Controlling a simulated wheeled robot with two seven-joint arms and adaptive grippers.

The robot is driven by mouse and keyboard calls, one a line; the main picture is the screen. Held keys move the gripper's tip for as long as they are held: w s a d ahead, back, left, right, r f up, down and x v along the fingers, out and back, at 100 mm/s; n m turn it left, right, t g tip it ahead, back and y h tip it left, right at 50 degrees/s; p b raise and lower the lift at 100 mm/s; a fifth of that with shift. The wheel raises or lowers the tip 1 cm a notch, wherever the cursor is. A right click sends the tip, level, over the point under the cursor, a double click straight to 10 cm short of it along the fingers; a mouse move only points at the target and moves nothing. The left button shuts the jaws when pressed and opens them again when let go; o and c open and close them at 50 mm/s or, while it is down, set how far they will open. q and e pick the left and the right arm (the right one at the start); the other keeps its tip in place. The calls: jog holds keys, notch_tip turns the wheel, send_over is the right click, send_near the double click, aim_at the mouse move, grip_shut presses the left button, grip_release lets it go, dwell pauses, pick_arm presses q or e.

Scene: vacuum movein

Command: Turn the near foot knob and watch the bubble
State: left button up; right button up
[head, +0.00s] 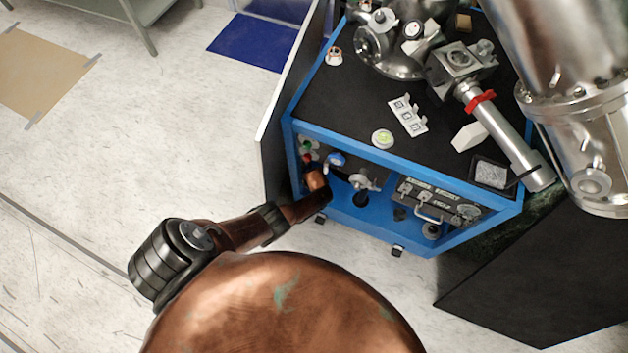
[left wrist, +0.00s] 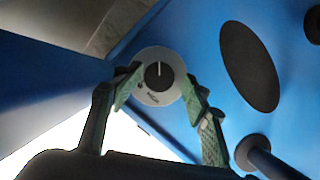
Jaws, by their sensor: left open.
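The round bubble level (head: 382,139), white with a yellow-green centre, lies on the cart's black top near the front edge. Its bubble is too small to read. In the left wrist view, a black knob (left wrist: 159,75) with a white line sits on a pale round dial on a blue panel. I cannot make out this knob in the head view. My left gripper (left wrist: 160,84) is open, with its green fingers on either side of the dial; I cannot tell whether they touch it. In the head view its end (head: 316,181) reaches into the cart's blue front frame. My right gripper is not in view.
The blue-framed cart (head: 470,236) carries metal vacuum fittings (head: 390,50), a white bracket (head: 408,115) and a small dark tray (head: 491,174). A large steel vessel (head: 570,90) stands at the right. A pale panel (head: 287,90) borders the cart's left side. Floor at left is open.

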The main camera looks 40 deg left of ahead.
pick_arm(q)
jog(key=v, duration=0.7)
jog(key=shift+r, duration=0.15)
dwell(0.3)
jog(key=shift+s+d, duration=0.1)
jog(key=shift+s, duration=0.05)
